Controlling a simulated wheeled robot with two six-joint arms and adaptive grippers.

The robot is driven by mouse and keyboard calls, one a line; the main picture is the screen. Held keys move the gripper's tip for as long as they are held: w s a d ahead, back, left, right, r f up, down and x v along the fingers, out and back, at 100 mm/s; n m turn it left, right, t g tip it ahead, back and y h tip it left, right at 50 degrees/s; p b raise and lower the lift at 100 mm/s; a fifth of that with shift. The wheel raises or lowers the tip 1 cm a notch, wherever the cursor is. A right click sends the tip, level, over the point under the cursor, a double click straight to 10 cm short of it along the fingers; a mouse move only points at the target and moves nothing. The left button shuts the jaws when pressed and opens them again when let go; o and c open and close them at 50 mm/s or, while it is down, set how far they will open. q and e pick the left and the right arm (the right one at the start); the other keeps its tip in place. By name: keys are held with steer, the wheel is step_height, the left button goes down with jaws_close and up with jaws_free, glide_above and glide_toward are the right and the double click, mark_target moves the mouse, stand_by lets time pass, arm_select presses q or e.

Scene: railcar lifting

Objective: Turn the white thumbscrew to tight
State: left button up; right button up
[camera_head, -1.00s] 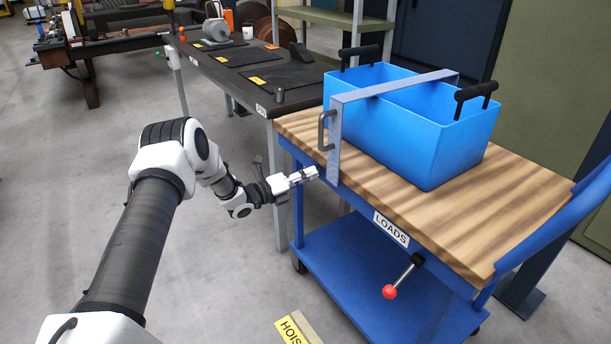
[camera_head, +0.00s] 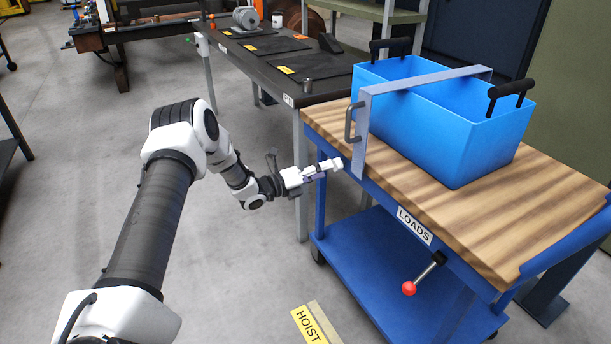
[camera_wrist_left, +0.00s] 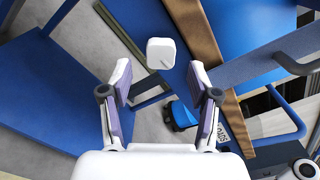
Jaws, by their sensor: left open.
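The white thumbscrew (camera_wrist_left: 161,53) shows in the left wrist view as a rounded square head, just beyond and between my left fingertips. No contact is visible there. My left gripper (camera_wrist_left: 160,77) is open, with one finger on each side and nothing held. In the head view my left gripper (camera_head: 322,171) points right at the cart's edge, beside the lower end of the grey strap (camera_head: 362,135). There I cannot clearly separate the thumbscrew from the white fingertips. The thumbscrew's shaft is hidden. My right gripper is not in view.
The grey strap crosses a blue bin (camera_head: 450,140) on the wooden top (camera_head: 420,190) of a blue cart. A dark handle (camera_head: 350,122) sticks out from the strap near the gripper. A red-knobbed lever (camera_head: 409,288) hangs below. A dark bench (camera_head: 300,88) stands behind. Floor at left is open.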

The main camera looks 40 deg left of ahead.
arm_select(q)
steer(key=v, duration=0.8)
steer(key=shift+s, duration=0.35)
steer(key=shift+a, duration=0.15)
